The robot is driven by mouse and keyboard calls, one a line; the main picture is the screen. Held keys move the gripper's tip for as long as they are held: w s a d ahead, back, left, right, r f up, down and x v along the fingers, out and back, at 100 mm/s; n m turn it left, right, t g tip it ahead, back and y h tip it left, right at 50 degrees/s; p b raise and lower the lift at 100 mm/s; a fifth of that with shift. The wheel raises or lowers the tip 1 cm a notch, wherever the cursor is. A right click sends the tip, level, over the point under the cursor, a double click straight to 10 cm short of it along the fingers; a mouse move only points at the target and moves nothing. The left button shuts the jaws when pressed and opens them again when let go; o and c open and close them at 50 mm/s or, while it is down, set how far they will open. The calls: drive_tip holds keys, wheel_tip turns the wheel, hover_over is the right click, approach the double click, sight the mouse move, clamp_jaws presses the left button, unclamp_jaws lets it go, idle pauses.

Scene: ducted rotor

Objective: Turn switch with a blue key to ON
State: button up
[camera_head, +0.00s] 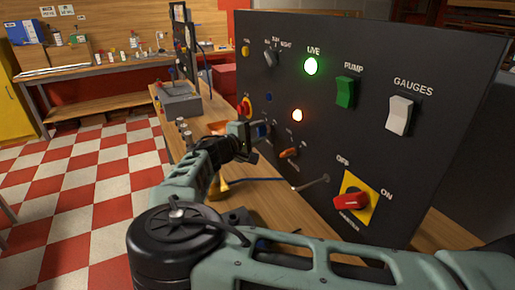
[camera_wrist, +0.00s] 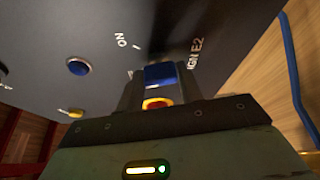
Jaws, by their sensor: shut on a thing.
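The dark control panel (camera_head: 330,130) stands upright on the wooden bench. My gripper (camera_head: 258,131) is at the panel's lower left part, its fingers pointing at the panel face. In the wrist view, my gripper (camera_wrist: 159,75) is shut on the blue key (camera_wrist: 159,74), with one finger on each side of it. White lettering "ON" and "IGN E2" lies on the panel around the key. The fingers hide the switch base and part of its markings, so I cannot tell its exact angle.
A blue round button (camera_wrist: 78,67) sits apart from the fingers. A blue cable (camera_wrist: 293,75) passes at the right.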

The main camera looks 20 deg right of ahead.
drive_tip(key=m+h+b, duration=0.1)
drive_tip(key=m+b, duration=0.2)
drive_tip(key=b, duration=0.3)
drive_tip(key=m+h+b, duration=0.1)
drive_tip(key=m+b, duration=0.3)
drive_tip(key=b, duration=0.2)
drive_tip(key=f+m+h+b, duration=0.1)
drive_tip(key=m+h+b, duration=0.1)
drive_tip(key=b, duration=0.3)
drive_tip(key=shift+m+b, duration=0.4)
drive_tip(key=shift+m, duration=0.3)
drive_tip(key=shift+r, duration=0.1)
drive_tip(key=o, duration=1)
drive_tip(key=shift+r, duration=0.1)
drive_tip(key=v, duration=1.1)
drive_tip(key=b+v, duration=0.1)
drive_tip(key=v, duration=0.5)
drive_tip(key=shift+s+f, duration=0.2)
drive_tip(key=shift+f, duration=0.1)
drive_tip(key=shift+r, duration=0.1)
